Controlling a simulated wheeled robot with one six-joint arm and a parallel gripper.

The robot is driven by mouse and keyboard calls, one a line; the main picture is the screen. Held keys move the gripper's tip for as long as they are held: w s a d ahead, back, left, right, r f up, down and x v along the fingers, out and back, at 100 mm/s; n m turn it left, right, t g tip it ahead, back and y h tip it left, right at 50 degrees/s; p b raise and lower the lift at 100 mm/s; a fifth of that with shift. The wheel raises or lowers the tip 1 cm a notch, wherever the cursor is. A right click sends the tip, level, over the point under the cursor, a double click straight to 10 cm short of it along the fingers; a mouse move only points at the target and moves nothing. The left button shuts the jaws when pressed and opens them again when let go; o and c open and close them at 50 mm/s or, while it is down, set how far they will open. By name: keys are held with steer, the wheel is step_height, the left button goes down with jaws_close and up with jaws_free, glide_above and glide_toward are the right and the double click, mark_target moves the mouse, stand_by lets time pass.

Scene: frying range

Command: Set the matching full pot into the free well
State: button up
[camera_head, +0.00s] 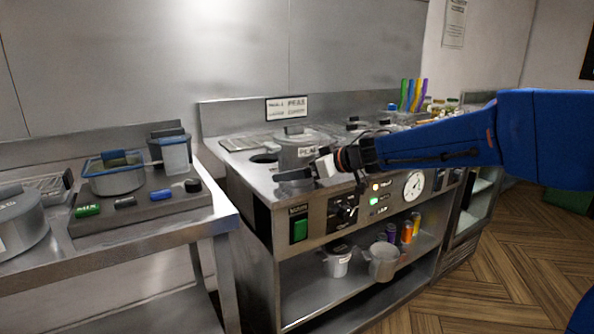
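A grey lidded pot (297,152) with a dark knob and a white label, which seems to read PEAS, is on the steel range top (240,172). A dark round open well (264,158) shows just left of it; I cannot tell whether the pot sits in a well or on the surface. My gripper (318,169) is at the pot's front right side, beside a dark handle-like piece (294,175). The fingers are small and partly hidden, so their grip is unclear. A white sign (286,108) with PEAS on it is on the backsplash.
More lidded wells or pots (356,124) are behind my arm. The left counter holds a blue-rimmed pan (115,178), a tall container (170,152) and a large grey pot (18,222). Small pots (338,261) stand on the shelf below.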

steer(key=shift+d+r, duration=0.1)
steer(key=shift+r, duration=0.1)
steer(key=s+d+r+m+t+h, duration=0.1)
steer(key=s+d+r+t, duration=0.2)
steer(key=d, duration=0.4)
steer(key=s+d+r+m+t+h, duration=0.1)
steer(key=s+d+r+t, duration=0.1)
steer(key=d+r, duration=0.4)
steer(key=s+d+f+m+t+h, duration=0.1)
steer(key=s+d+m+t+h, duration=0.2)
steer(key=d, duration=0.5)
steer(key=s+d+f+m+h, duration=0.1)
steer(key=s+d+m+h, duration=0.1)
steer(key=d+m+h, duration=0.5)
steer(key=s+d+f+g+h, duration=0.2)
steer(key=s+d+f+g, duration=0.2)
steer(key=s+d+f, duration=0.65)
steer(key=s+a+f+g+y, duration=0.1)
steer(key=s+a+f+g, duration=0.2)
steer(key=s+f, duration=0.4)
steer(key=s+a+f+g+y, duration=0.1)
steer(key=s+a+f+g, duration=0.2)
steer(key=s+f, duration=0.4)
steer(key=s, duration=0.5)
steer(key=shift+s+a+n+g+y, duration=0.15)
steer(key=shift+s+n+g+y, duration=0.05)
steer(key=shift+n+g+y, duration=0.1)
